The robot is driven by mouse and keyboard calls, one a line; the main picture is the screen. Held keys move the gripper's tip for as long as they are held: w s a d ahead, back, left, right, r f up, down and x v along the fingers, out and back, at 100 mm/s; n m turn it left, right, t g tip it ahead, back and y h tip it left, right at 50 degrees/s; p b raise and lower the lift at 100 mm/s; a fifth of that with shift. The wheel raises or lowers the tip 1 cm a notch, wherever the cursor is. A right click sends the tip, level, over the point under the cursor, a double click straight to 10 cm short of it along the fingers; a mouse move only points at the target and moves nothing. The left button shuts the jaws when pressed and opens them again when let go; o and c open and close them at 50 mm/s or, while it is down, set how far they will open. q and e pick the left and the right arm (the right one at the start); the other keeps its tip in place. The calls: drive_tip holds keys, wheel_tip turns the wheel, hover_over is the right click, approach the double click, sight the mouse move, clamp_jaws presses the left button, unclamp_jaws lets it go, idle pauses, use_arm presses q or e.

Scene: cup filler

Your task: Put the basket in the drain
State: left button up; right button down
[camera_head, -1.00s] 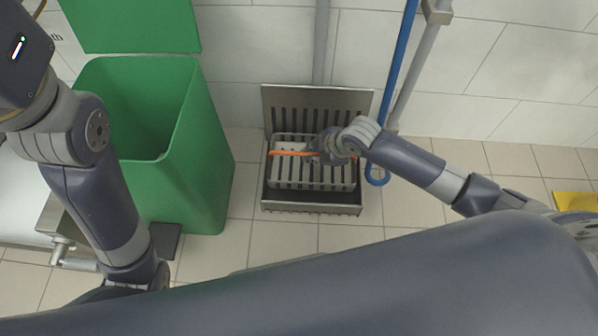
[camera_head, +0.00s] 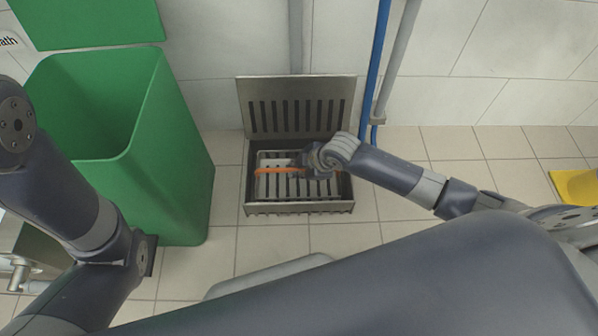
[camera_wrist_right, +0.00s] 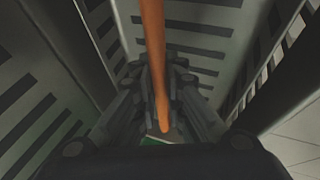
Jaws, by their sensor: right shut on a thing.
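The pale slotted basket (camera_head: 265,187) with its orange handle (camera_head: 275,170) sits down inside the metal floor drain (camera_head: 300,209). The drain's slotted cover (camera_head: 295,92) stands open against the wall behind. My right gripper (camera_head: 306,168) is over the middle of the basket and shut on the orange handle. In the right wrist view, the handle (camera_wrist_right: 153,40) runs between the fingers (camera_wrist_right: 160,95), with slotted walls around it. I cannot tell whether the basket touches the drain's bottom. My left arm is at the left edge, but its gripper is out of view.
A tall green bin (camera_head: 180,160) with its lid (camera_head: 85,20) up stands left of the drain. A blue hose (camera_head: 376,65) and a grey pipe (camera_head: 398,60) run down the wall at right. A yellow object (camera_head: 577,186) lies far right. Tiles right of the drain are clear.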

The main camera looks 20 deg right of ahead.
drive_tip(key=shift+r, duration=0.15)
drive_tip(key=c, duration=2)
unclamp_jaws()
drive_tip(key=shift+f, duration=0.2)
drive_tip(key=shift+c, duration=0.2)
drive_tip(key=o, duration=0.4)
drive_tip(key=shift+c, duration=0.2)
drive_tip(key=shift+r, duration=0.1)
